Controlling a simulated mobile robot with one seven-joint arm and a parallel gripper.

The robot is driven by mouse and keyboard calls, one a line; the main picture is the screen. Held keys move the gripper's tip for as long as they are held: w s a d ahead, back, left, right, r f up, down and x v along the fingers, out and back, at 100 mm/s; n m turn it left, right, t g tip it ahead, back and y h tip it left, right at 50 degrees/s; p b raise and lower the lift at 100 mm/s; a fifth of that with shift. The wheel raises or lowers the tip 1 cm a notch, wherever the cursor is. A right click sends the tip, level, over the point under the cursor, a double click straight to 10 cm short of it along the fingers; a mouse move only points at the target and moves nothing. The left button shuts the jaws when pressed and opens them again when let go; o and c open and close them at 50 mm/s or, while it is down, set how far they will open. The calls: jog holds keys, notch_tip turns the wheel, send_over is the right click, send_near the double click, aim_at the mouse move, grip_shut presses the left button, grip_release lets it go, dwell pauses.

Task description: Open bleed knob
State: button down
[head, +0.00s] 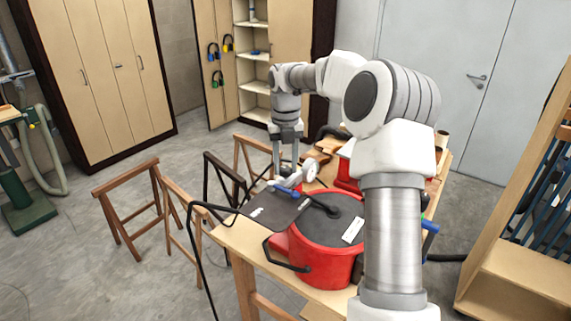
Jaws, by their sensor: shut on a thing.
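My gripper (288,178) points down over the far left end of the worktable. It is shut on a small part of a blue-and-white fitting (286,189). The held part is mostly hidden by the fingers, and I cannot clearly make out the bleed knob's shape. A round white gauge-like disc (311,171) stands just right of the fingertips. A dark flat sheet (268,211) lies just in front of the fitting.
A red pot (330,268) with a dark top stands on the wooden table (240,240), beside the sheet. Black hose hangs off the left edge. Wooden trestles (128,208) stand to the left. My arm hides the table's right part.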

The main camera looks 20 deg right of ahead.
aim_at(285, 168)
jog(key=shift+c, duration=2.2)
grip_release()
notch_tip(285, 168, up, 17)
jog(key=shift+r, duration=0.2)
